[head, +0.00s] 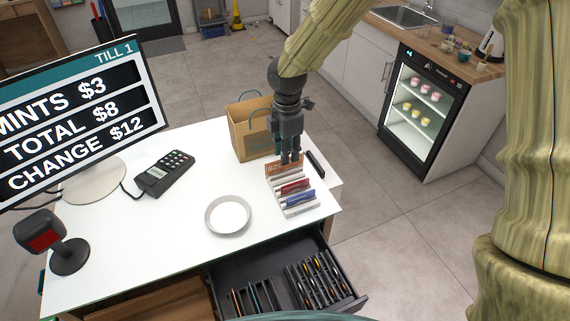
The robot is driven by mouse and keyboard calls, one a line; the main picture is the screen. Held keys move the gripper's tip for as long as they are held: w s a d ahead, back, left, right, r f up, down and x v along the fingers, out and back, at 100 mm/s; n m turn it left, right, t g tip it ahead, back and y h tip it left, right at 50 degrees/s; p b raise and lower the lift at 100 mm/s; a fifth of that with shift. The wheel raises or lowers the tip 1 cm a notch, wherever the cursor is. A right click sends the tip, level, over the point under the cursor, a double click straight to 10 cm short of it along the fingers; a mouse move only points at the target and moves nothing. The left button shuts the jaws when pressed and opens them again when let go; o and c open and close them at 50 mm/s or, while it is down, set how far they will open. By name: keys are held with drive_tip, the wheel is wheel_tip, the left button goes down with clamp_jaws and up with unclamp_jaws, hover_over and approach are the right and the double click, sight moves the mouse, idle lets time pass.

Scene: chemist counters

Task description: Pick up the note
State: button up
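I cannot clearly make out a note in the head view. An open black till drawer (237,269) sticks out under the counter's front edge. Its left slots hold thin upright strips (252,299), too small to tell whether they are notes. Its right slots hold small coloured pieces, perhaps coins (313,280). A white round dish (228,215) on the counter looks empty. My gripper (291,160) points down at the back end of a small display rack (299,208) with red and blue packets. Its fingertips look close together; whether it holds anything is unclear.
A paper bag (250,130) stands just left of my gripper. A card terminal (165,174), a till screen (80,115) reading change $12, and a black-red scanner (42,233) stand on the left. A small black object (316,164) lies right of the rack.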

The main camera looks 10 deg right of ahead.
sight(285, 166)
drive_tip(key=shift+w+a+f+p, duration=0.15)
drive_tip(key=shift+f+p, duration=0.5)
drive_tip(key=shift+f, duration=0.65)
drive_tip(key=shift+w+f+p, duration=0.25)
drive_tip(key=shift+f+p, duration=0.4)
drive_tip(key=shift+f, duration=0.65)
clamp_jaws()
